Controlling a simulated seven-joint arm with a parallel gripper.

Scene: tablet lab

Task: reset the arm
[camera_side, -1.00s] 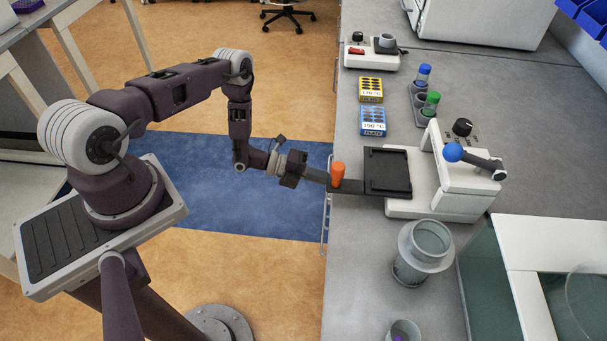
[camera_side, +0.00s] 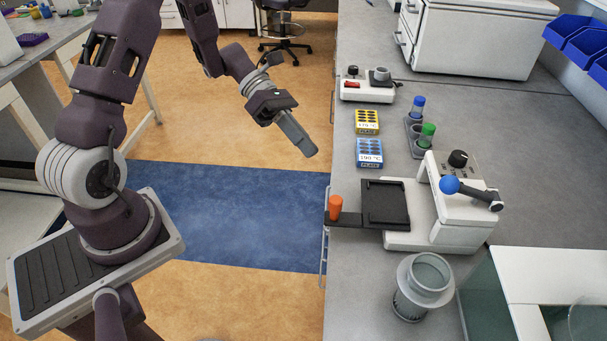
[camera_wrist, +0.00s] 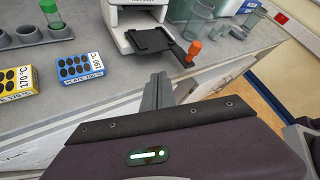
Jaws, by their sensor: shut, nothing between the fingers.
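My gripper (camera_side: 312,150) hangs in the air over the floor, left of the bench, with its fingers together and nothing between them. Its closed fingers also show in the wrist view (camera_wrist: 158,88). The arm is raised and bent, clear of the bench. The orange peg-like handle (camera_side: 335,207) stands upright at the left end of the dark tray (camera_side: 385,203) of the white press-like machine (camera_side: 450,208). In the wrist view the orange handle (camera_wrist: 194,48) is beyond and to the right of my fingertips, apart from them.
On the grey bench (camera_side: 400,130) are a yellow block (camera_side: 367,122), a blue block (camera_side: 369,153), a rack with blue- and green-capped vials (camera_side: 427,135), a small white device (camera_side: 365,90) and a grey cylinder (camera_side: 420,285). The machine has a blue-knobbed lever (camera_side: 449,185). Floor space left of the bench is clear.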

